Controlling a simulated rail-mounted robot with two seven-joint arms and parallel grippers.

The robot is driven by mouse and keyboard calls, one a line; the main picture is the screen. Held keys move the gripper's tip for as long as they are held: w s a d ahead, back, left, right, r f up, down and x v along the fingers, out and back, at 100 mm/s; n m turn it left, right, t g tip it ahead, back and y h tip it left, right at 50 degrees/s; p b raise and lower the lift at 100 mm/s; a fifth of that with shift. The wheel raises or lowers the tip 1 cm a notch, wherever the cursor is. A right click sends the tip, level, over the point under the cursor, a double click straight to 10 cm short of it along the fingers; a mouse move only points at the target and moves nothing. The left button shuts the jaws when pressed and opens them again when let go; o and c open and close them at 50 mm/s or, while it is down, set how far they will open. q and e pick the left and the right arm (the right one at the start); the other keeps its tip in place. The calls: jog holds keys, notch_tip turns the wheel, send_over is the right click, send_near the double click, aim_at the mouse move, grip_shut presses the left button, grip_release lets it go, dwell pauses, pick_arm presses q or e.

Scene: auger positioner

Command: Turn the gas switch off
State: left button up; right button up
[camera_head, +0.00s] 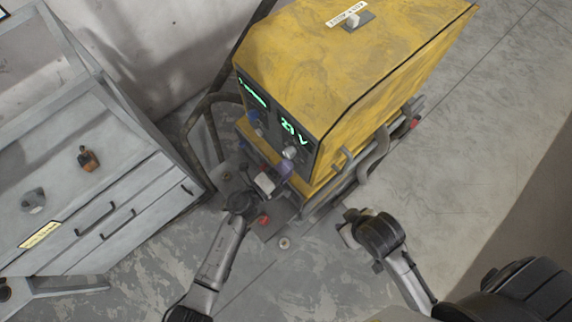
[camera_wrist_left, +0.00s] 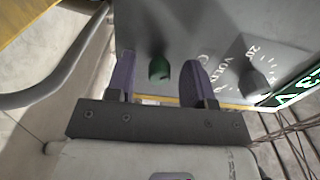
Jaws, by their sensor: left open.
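The yellow machine (camera_head: 340,60) stands at the upper middle in the head view, its dark front panel facing my left arm. In the left wrist view, a small green switch (camera_wrist_left: 158,68) sits on the grey panel, framed between my spread fingers. I cannot read a label naming it as the gas switch, nor tell its position. My left gripper (camera_head: 280,177) is open at the lower part of the panel; its purple fingers (camera_wrist_left: 160,80) show no visible grip on the switch. My right gripper (camera_head: 346,229) is right of the machine's front, over the floor; its jaws are unclear.
A volts dial (camera_wrist_left: 257,84) lies right of my fingers, near a green display (camera_wrist_left: 300,90). Hoses (camera_head: 372,155) run along the machine's right side. A labelled switch (camera_head: 351,21) is on top. A grey cabinet (camera_head: 140,160) stands left. Floor at right is clear.

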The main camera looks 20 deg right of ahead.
pick_arm(q)
jog(key=v, duration=1.3)
jog(key=shift+a, duration=0.3)
